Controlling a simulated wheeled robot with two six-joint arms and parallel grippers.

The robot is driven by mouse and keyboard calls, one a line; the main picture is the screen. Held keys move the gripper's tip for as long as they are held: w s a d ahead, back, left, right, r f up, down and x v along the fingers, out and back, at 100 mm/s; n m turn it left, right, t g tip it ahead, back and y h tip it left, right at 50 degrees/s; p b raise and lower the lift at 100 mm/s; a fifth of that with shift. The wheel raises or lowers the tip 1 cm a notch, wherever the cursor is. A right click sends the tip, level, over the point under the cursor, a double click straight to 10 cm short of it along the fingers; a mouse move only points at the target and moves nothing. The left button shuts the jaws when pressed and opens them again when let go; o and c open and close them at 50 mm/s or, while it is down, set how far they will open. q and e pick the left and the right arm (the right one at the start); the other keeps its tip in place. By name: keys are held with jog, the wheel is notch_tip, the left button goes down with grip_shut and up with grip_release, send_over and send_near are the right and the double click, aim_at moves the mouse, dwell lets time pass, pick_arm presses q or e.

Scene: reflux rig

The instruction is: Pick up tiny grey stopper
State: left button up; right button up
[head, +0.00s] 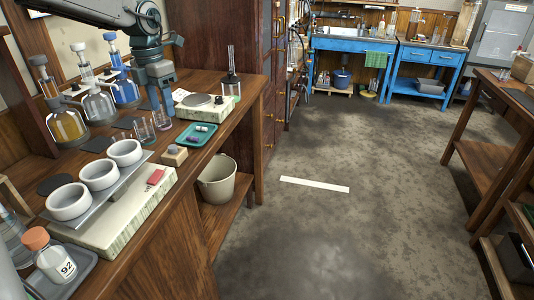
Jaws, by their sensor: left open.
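A teal tray (186,147) lies near the front edge of the wooden bench. Two tiny pieces lie on it: a greyish one (192,139) and a paler one (202,129). Another small grey piece (173,149) sits on a light wooden block left of the tray. The pieces are too small for me to tell which is the stopper. My left gripper (160,108) points down over the bench, behind and left of the tray, open and apart from these pieces. My right gripper is not in view.
A hotplate (200,104) stands behind the tray, with small glass beakers (161,119) left of it. Several stoppered flasks (98,105) stand at the left. A bucket (217,180) sits on the lower shelf.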

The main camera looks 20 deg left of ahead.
pick_arm(q)
jog(key=b, duration=0.3)
send_over(172, 147)
jog(key=f, duration=0.5)
jog(key=shift+w+f, duration=0.1)
jog(key=shift+w, duration=0.2)
jog(key=shift+f, duration=0.5)
jog(key=f, duration=0.5)
jog(key=shift+s, duration=0.2)
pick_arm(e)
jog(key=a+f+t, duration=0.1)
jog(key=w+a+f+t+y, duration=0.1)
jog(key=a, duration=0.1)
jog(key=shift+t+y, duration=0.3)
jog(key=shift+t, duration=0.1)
pick_arm(q)
jog(key=shift+r, duration=0.1)
jog(key=shift+c, duration=0.5)
grip_shut()
